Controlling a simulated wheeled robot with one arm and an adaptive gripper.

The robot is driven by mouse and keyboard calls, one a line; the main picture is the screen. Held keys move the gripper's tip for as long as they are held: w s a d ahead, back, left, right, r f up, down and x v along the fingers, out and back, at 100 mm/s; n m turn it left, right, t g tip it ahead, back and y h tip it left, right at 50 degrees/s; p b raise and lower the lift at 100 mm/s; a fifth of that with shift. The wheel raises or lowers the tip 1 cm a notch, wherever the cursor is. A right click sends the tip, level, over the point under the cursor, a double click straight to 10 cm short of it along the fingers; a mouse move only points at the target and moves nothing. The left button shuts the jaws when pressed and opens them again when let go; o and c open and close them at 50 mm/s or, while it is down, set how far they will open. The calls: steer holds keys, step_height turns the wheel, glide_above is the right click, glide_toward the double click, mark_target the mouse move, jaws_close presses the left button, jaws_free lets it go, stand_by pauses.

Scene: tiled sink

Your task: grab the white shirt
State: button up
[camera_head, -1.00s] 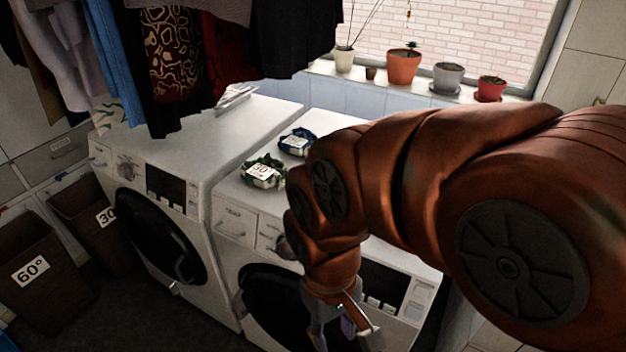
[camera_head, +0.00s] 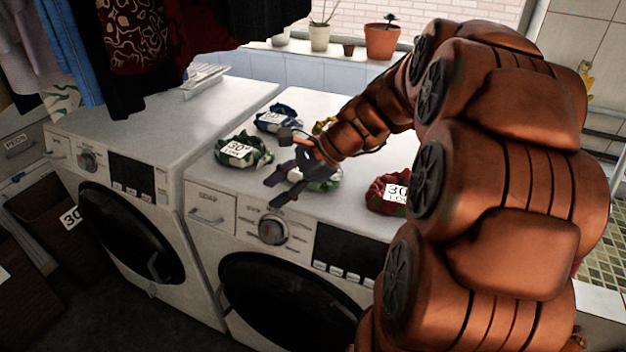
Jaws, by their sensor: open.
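Nothing shows between the fingers. I cannot tell whether the fingers touch the bundle.
A green bundle (camera_head: 243,150), a blue bundle (camera_head: 275,118), a yellow bundle (camera_head: 323,126) and a red bundle (camera_head: 388,194) lie around it on the right washing machine (camera_head: 270,226). Dark clothes (camera_head: 150,45) hang at upper left. Potted plants (camera_head: 381,41) line the windowsill.

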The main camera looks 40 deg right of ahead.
steer(key=w+d+m+t, duration=0.1)
steer(key=d+m, duration=0.1)
steer(key=d, duration=0.2)
steer(key=w+d+m+t+b, duration=0.1)
steer(key=d+m+t, duration=0.1)
steer(key=d, duration=0.2)
steer(key=w+d+m+t+b, duration=0.1)
steer(key=d+m, duration=0.1)
steer(key=d, duration=0.3)
steer(key=shift+w+f+h, duration=0.25)
steer(key=shift+w+h, duration=0.05)
steer(key=shift+w, duration=0.1)
steer(key=d+m+t+h+b, duration=0.1)
steer(key=d+m+t+b, duration=0.15)
steer(key=d+m, duration=0.45)
steer(key=shift+w+a+f+n+t+p, duration=0.1)
steer(key=shift+w+a+f+n+p, duration=0.25)
steer(key=shift+w, duration=0.7)
steer(key=shift+w+a+f+n+t+p, duration=0.15)
steer(key=shift+w+f+n+p, duration=0.25)
steer(key=shift+w, duration=0.6)
steer(key=shift+w+a+f+n+p, duration=0.3)
steer(key=shift+w+f+n, duration=0.15)
steer(key=shift+w, duration=0.6)
steer(key=shift+c, duration=0.4)
jaws_close()
